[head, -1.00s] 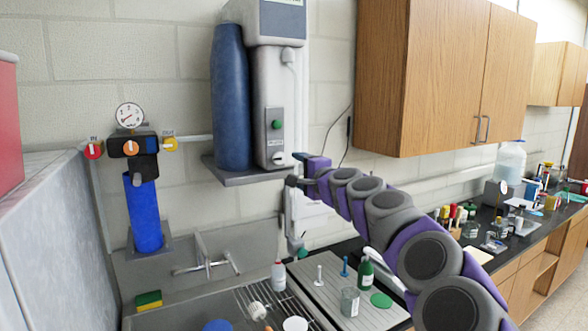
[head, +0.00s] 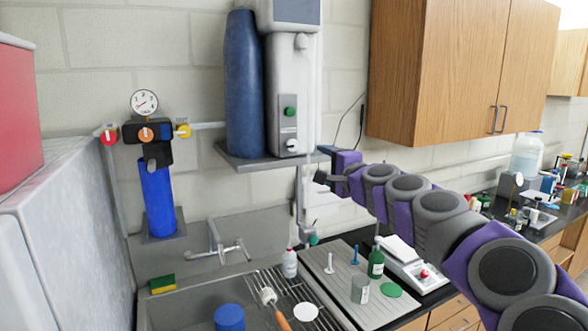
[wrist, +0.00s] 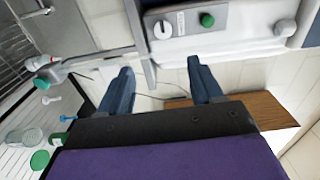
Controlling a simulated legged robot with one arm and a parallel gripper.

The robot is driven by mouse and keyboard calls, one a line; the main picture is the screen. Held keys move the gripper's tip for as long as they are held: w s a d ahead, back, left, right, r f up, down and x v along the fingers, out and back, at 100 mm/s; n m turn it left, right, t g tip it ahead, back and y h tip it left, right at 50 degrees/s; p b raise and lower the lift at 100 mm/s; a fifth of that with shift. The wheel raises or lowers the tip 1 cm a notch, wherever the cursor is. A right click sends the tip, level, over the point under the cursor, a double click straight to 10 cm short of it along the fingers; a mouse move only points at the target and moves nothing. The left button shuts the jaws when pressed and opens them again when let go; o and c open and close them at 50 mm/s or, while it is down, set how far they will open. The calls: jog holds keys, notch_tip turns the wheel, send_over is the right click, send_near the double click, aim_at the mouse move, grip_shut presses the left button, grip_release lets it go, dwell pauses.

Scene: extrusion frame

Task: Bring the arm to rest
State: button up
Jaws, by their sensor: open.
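My gripper (wrist: 162,88) is open in the wrist view, its two dark blue fingers spread apart with nothing between them. In the head view my gripper (head: 326,165) is at the end of my purple and grey arm, which reaches in from the lower right. It is just right of the wall shelf under the white dispenser unit (head: 290,90). The unit also shows in the wrist view (wrist: 235,28), beyond the fingertips, with its green button and dial. I cannot tell from the head view whether the fingers touch anything.
A sink (head: 190,305) with a faucet (head: 225,245) is below. A drainboard (head: 340,290) holds a green bottle (head: 376,262) and a jar (head: 360,289). A blue filter (head: 158,195) hangs at left. Wooden cabinets (head: 440,70) are above my arm. A scale (head: 415,272) stands behind it.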

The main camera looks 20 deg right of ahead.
jog(key=s+a+f+n+g+y+b, duration=0.1)
jog(key=s+a+f+n+g+y, duration=0.15)
jog(key=a, duration=0.55)
jog(key=s+a+f+n+g+y, duration=0.2)
jog(key=s+a+f+n, duration=0.15)
jog(key=a, duration=0.45)
jog(key=s+a+f+n+g+y+b, duration=0.15)
jog(key=a+f+n, duration=0.25)
jog(key=a, duration=0.4)
jog(key=s+a+f+n+g+b, duration=0.1)
jog(key=s+a+f+n+g, duration=0.5)
jog(key=s+f, duration=0.55)
jog(key=s+d+f+g+h+b, duration=0.1)
jog(key=s+d+f+g+h, duration=0.2)
jog(key=s+f, duration=0.6)
jog(key=s+d+f+n+g+h+b, duration=0.1)
jog(key=s+d+f+g+h, duration=0.2)
jog(key=s+f, duration=0.6)
jog(key=s+g, duration=0.1)
jog(key=s, duration=0.6)
jog(key=shift+s+d+g+h, duration=0.3)
jog(key=shift+s+g, duration=0.1)
